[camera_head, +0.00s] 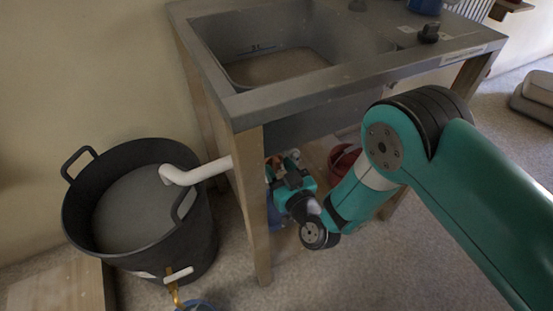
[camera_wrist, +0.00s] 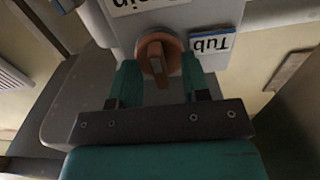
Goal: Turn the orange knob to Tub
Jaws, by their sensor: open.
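In the wrist view the orange knob (camera_wrist: 170,48) sits on a grey plate, its raised bar running nearly up and down the picture with a slight tilt. A blue-edged "Tub" label (camera_wrist: 211,44) is to its right. A white label, cut off by the top edge and reading "...ain" (camera_wrist: 140,5), is above it. My gripper (camera_wrist: 158,70) is open, with one teal finger on each side of the knob. I cannot tell whether either finger touches it. In the head view my gripper (camera_head: 284,163) is under the sink bench, where the knob is hard to make out.
The sink bench (camera_head: 245,107) stands over my gripper, with a wooden front leg (camera_head: 254,205) close to its left. A white pipe (camera_head: 200,172) leads to a black tub (camera_head: 70,215) at left. A red bucket (camera_head: 343,158) is behind my arm.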

